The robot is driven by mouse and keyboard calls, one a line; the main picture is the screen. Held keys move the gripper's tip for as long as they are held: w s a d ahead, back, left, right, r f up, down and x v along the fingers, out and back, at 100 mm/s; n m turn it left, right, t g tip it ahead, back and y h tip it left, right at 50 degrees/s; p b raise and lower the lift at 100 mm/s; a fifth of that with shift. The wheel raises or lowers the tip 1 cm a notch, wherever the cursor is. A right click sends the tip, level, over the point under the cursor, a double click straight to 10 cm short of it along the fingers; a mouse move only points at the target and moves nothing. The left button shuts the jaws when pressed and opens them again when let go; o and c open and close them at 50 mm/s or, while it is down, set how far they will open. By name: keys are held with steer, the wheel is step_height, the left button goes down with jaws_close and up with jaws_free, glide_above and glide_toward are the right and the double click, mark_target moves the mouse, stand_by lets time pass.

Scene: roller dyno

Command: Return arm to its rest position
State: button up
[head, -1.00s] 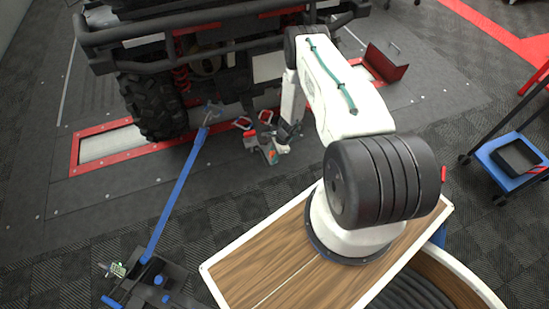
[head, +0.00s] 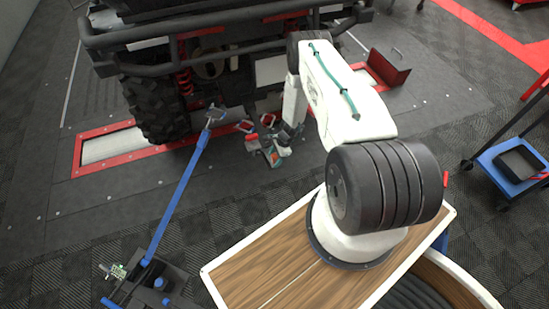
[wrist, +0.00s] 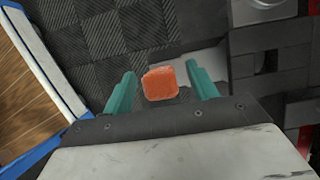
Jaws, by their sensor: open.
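My arm (head: 338,95) reaches away from the wood-topped base and bends down beside the vehicle's rear. My gripper (head: 272,156) hangs low near the floor plates, small in the head view. In the wrist view my gripper (wrist: 160,72) has its two teal fingers spread apart. An orange-red block (wrist: 160,84) shows in the gap between them, with space visible on both sides. Its height relative to the fingertips is unclear.
The vehicle's rear wheel (head: 157,108) stands by a red-framed roller (head: 112,146). A blue bar (head: 178,190) slants up from a dark stand at lower left. A red box (head: 388,68) lies beyond my arm. A blue cart (head: 512,165) stands at right.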

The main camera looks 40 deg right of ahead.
steer(key=v, duration=0.7)
steer(key=shift+d+r, duration=0.2)
steer(key=shift+r, duration=0.1)
steer(key=s+a+r+n+g+y, duration=0.1)
steer(key=s+a+r+n+y, duration=0.1)
steer(key=s+a, duration=0.2)
steer(key=s+a+r+n+g, duration=0.1)
steer(key=s+a+r+n, duration=0.2)
steer(key=r, duration=1)
steer(key=a+r+n+g+h, duration=0.1)
steer(key=a+r+n+g, duration=0.2)
steer(key=r, duration=1.1)
steer(key=s+a+r+n, duration=0.2)
steer(key=r+n, duration=0.3)
steer(key=r, duration=0.8)
steer(key=s+a+r+n+t+h, duration=0.2)
steer(key=s+a+r+n, duration=0.2)
steer(key=s+r, duration=0.6)
steer(key=s+a+r+n+t+h, duration=0.3)
steer(key=s+r, duration=0.8)
steer(key=r, duration=0.4)
steer(key=shift+a+r+n, duration=0.2)
steer(key=shift+a+n, duration=0.4)
steer(key=shift+a, duration=0.3)
